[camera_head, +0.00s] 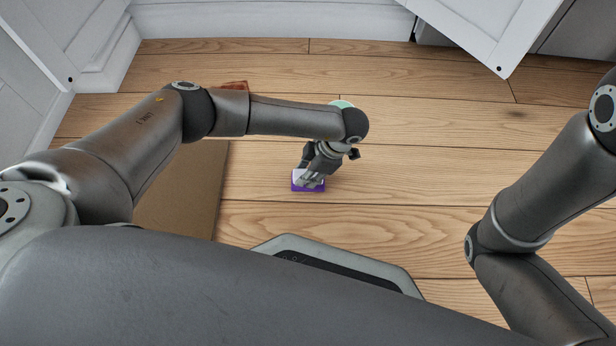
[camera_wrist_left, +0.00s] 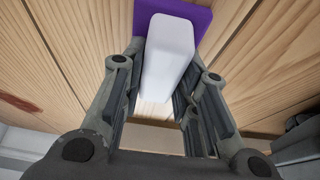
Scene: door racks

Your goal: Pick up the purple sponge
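The purple sponge (camera_head: 309,189) lies on the wooden floor near the middle of the head view, with a white block on its top. It also shows in the left wrist view as a flat purple base (camera_wrist_left: 203,18) under the upright white block (camera_wrist_left: 170,45). My left gripper (camera_head: 308,180) reaches down over it and hides part of it. In the left wrist view the left gripper's fingers (camera_wrist_left: 160,78) are apart, one on each side of the white block. I see no clear contact. My right gripper is outside the views.
A brown flat panel (camera_head: 185,195) lies on the floor to the left, partly behind my left arm. A pale green round thing (camera_head: 340,103) and a reddish-brown piece (camera_head: 235,85) lie beyond that arm. White cabinets (camera_head: 270,20) line the back. Floor to the right of the sponge is clear.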

